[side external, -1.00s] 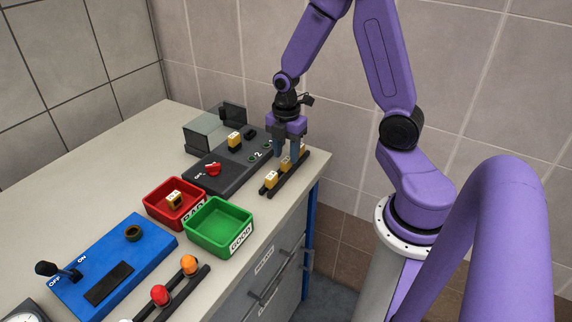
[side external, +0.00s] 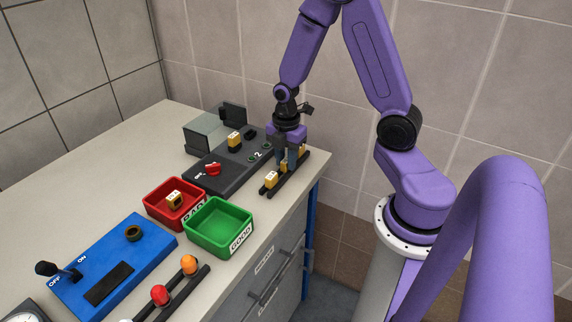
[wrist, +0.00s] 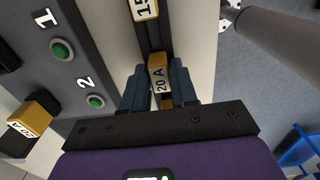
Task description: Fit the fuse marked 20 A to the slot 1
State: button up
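The fuse marked 20 A (wrist: 159,80) is yellow and stands in the dark rack (side external: 276,191). In the wrist view it sits between the two blue-grey fingers of my gripper (wrist: 160,90), which look closed on its sides. In the side view my gripper (side external: 288,158) points down over the middle of the rack, and its fingers partly hide the fuse. Slot 1 is the dark holder (wrist: 6,54) in line with the label 1 and a green button; it looks empty. It also shows on the panel in the side view (side external: 250,134).
A yellow fuse (side external: 234,139) sits in the slot by label 2. Other fuses (side external: 271,179) stand in the rack, one marked 15 A (wrist: 145,9). A red bin (side external: 158,211) holds a fuse; the green bin (side external: 213,240) is empty. A red switch (side external: 212,170) is on the panel.

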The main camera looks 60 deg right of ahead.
aim_at(286, 159)
grip_shut()
jog(key=shift+r, duration=2.55)
jog(key=shift+w, duration=0.1)
jog(key=w+d+r, duration=0.3)
jog(key=w, duration=0.5)
jog(key=w+d+r, duration=0.3)
jog(key=w, duration=0.5)
jog(key=shift+w+r, duration=0.15)
jog(key=shift+r, duration=0.1)
